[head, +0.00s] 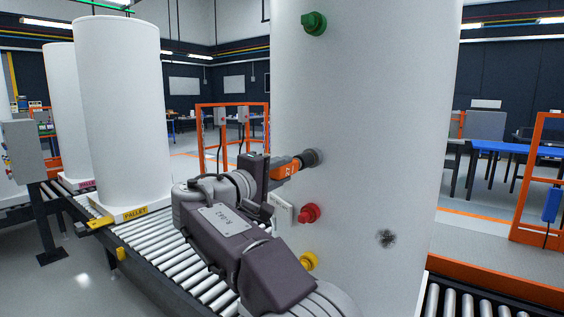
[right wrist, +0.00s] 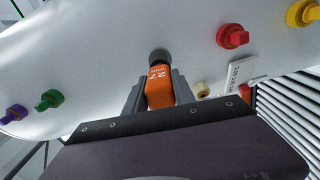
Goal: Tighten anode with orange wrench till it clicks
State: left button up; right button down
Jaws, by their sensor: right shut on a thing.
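A tall white tank (head: 360,120) stands close in front of me. My right gripper (head: 272,178) is shut on the orange wrench (head: 286,168), whose dark head meets the dark anode fitting (head: 312,157) on the tank's side. In the right wrist view the orange wrench (right wrist: 160,92), marked 27, sits between the two fingers of my right gripper (right wrist: 160,95), with its dark head (right wrist: 159,55) against the tank wall. The wrench head covers most of the anode. My left gripper is not in view.
Green (head: 314,23), red (head: 309,213) and yellow (head: 308,261) fittings stick out of the tank near my right arm. A white label plate (head: 283,210) is beside the red one. A roller conveyor (head: 165,245) carries other white tanks (head: 120,110) at left.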

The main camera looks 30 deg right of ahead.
jog(key=n+p, duration=0.2)
jog(key=n, duration=0.1)
jog(key=n+p, duration=0.2)
jog(key=n, duration=0.1)
jog(key=r+n+p, duration=0.1)
jog(key=n+p, duration=0.1)
jog(key=shift+n+p, duration=0.4)
jog(key=n+p, duration=0.7)
jog(key=p, duration=0.1)
jog(key=shift+f+n+p, duration=0.1)
jog(key=shift+n+p, duration=0.2)
jog(key=shift+f, duration=0.3)
jog(key=shift+r, duration=0.15)
